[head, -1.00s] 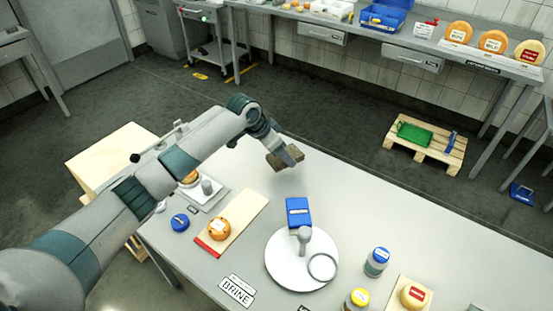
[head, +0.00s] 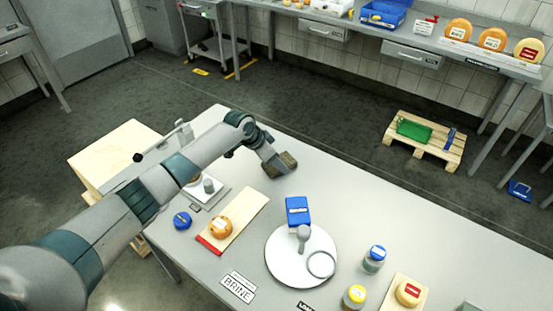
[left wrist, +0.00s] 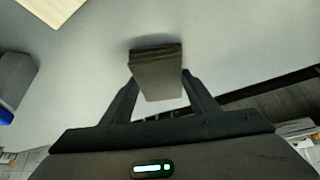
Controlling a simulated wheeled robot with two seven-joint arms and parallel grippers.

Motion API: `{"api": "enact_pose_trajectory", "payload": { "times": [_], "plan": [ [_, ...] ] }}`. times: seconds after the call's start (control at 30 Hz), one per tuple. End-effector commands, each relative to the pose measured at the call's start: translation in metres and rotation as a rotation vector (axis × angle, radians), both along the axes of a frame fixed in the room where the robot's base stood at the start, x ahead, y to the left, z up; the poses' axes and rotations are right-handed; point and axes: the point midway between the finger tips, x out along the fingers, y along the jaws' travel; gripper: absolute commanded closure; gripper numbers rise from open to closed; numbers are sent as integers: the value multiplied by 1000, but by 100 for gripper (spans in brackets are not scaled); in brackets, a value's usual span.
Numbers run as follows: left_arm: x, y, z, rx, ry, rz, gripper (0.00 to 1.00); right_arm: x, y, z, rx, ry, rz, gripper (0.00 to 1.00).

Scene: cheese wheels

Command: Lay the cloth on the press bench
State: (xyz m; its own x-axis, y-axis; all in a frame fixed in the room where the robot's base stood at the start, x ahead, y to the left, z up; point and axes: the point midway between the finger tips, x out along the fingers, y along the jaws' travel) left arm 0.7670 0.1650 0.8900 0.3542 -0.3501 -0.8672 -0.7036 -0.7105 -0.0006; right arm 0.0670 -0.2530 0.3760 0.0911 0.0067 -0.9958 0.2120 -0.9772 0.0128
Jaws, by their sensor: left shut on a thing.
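A brown-grey, block-like folded bundle, which looks like the cloth (head: 287,161), is held by my left gripper (head: 274,162) near the far edge of the grey bench (head: 345,200). The bundle is low at the bench top; I cannot tell whether it touches. In the left wrist view the cloth (left wrist: 157,72) sits between the two dark fingers of my left gripper (left wrist: 158,88), with grey surface beyond it. My right gripper is not in view.
A round white plate (head: 283,266) with a blue box (head: 297,207) beside it stands nearby. A board (head: 249,208) with a cheese wheel (head: 221,227), a blue-lidded jar (head: 374,259) and a BRINE sign (head: 238,287) are also on the bench. The bench's right rear is clear.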

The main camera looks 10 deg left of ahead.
Motion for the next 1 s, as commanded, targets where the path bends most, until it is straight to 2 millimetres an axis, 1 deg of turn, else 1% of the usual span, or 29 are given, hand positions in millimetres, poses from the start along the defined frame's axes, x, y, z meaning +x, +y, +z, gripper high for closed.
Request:
{"api": "enact_pose_trajectory", "payload": {
  "times": [0.4,0.43,0.5,0.8,0.93,1.0],
  "plan": [
    [0,0,-5,0,0,0,64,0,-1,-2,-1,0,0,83],
    [0,0,-5,0,0,-1,44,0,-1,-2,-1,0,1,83],
    [0,0,-5,0,0,-1,27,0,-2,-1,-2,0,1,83],
    [0,0,-4,0,0,-1,27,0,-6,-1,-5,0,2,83],
    [0,0,0,1,-1,0,27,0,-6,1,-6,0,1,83],
    [-1,2,2,0,-2,0,27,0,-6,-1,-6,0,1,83]
  ]
}}
